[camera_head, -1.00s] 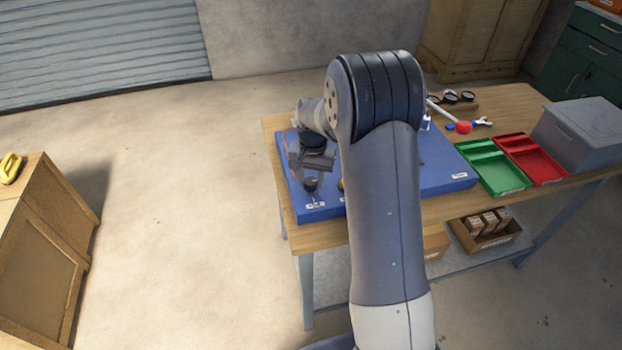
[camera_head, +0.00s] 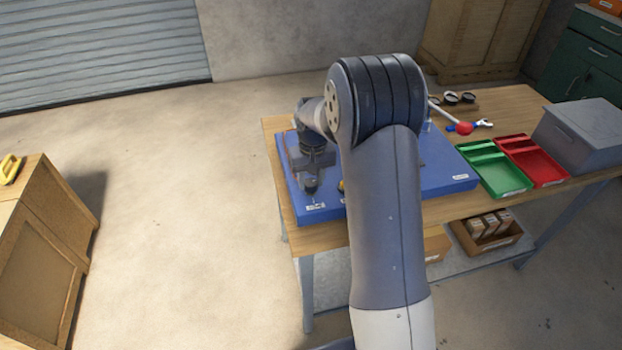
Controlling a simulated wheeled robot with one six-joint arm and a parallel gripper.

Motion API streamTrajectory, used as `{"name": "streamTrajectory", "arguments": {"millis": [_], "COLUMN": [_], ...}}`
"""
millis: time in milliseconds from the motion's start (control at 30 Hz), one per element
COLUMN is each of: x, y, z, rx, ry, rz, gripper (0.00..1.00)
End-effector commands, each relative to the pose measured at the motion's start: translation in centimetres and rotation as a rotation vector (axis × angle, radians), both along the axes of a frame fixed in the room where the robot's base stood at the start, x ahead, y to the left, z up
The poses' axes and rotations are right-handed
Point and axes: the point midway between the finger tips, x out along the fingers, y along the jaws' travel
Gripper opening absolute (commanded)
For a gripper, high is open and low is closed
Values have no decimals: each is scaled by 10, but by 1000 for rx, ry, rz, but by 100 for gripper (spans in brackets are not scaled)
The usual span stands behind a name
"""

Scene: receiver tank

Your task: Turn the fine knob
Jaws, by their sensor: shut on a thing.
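My gripper (camera_head: 311,180) is over the left front part of the blue panel (camera_head: 440,180) on the wooden bench. It points down and is shut on a small dark knob (camera_head: 311,189) just behind a white label on the panel. The label is too small to read. The fingers cover most of the knob, so any mark on it is hidden. Part of a yellow thing (camera_head: 341,186) shows beside my arm, to the right of the gripper. My arm hides the middle of the panel.
A green tray (camera_head: 507,187) and a red tray (camera_head: 549,176) lie right of the panel, with a grey box (camera_head: 590,130) beyond. A red-ended rod and a wrench (camera_head: 483,123) lie behind. A wooden crate (camera_head: 45,240) stands at far left. The floor left of the bench is clear.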

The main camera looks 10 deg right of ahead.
Motion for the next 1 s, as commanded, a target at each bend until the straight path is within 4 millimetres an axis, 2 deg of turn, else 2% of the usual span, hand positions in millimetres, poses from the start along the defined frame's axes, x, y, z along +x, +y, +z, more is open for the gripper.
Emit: {"name": "streamTrajectory", "arguments": {"millis": [267, 300, 533, 833, 1000], "x": [1, 1, 0, 1, 1], "y": [0, 0, 0, 0, -1], "z": [1, 1, 1, 4, 28], "rx": [0, 0, 0, 0, -1], "ry": [-4, -4, -2, -2, -6], "rz": [-1, -1, -1, -1, -1], "gripper": [12, 38, 57, 57, 57]}}
